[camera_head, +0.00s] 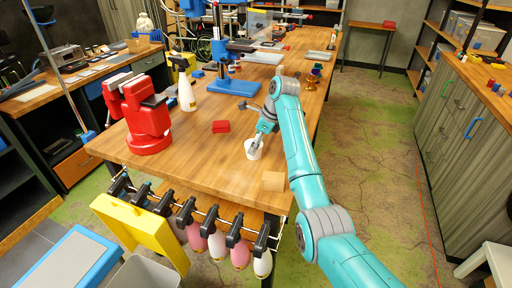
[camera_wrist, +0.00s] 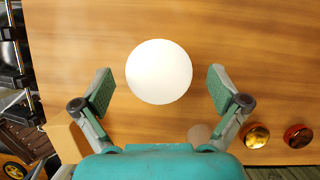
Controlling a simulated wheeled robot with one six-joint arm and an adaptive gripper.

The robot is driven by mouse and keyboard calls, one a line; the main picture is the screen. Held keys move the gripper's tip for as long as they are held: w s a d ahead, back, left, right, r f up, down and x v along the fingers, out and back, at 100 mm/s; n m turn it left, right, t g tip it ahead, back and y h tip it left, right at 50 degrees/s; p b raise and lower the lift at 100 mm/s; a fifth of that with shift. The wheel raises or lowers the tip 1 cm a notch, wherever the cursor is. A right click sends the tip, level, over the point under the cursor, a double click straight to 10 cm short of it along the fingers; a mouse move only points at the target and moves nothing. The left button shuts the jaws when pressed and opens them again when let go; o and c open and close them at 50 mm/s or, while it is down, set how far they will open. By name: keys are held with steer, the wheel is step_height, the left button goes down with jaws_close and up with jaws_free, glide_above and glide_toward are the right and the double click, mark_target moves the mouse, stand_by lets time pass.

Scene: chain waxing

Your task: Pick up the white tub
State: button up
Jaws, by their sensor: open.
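The white tub (camera_head: 252,150) stands on the wooden table (camera_head: 205,165), right at the end of my arm. In the wrist view it shows as a round white disc (camera_wrist: 159,72) seen from above. My gripper (camera_head: 256,140) is over the tub in the head view and partly hides it. In the wrist view my gripper (camera_wrist: 160,90) is open, with one finger on each side of the tub and a clear gap to both. The tub is between and slightly ahead of the fingertips. I cannot tell the exact height of the fingers over it.
A wooden block (camera_head: 273,181) stands near the table's front edge, and a red box (camera_head: 220,126) lies left of the tub. A red vise (camera_head: 146,118) and a spray bottle (camera_head: 185,88) stand further left. Two small round jars (camera_wrist: 257,135) show at the lower right.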

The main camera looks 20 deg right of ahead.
steer(key=shift+w+a+f, duration=0.1)
steer(key=shift+a+f, duration=0.15)
steer(key=shift+f, duration=0.3)
steer(key=c, duration=1)
steer(key=shift+c, duration=0.2)
steer(key=shift+r, duration=0.1)
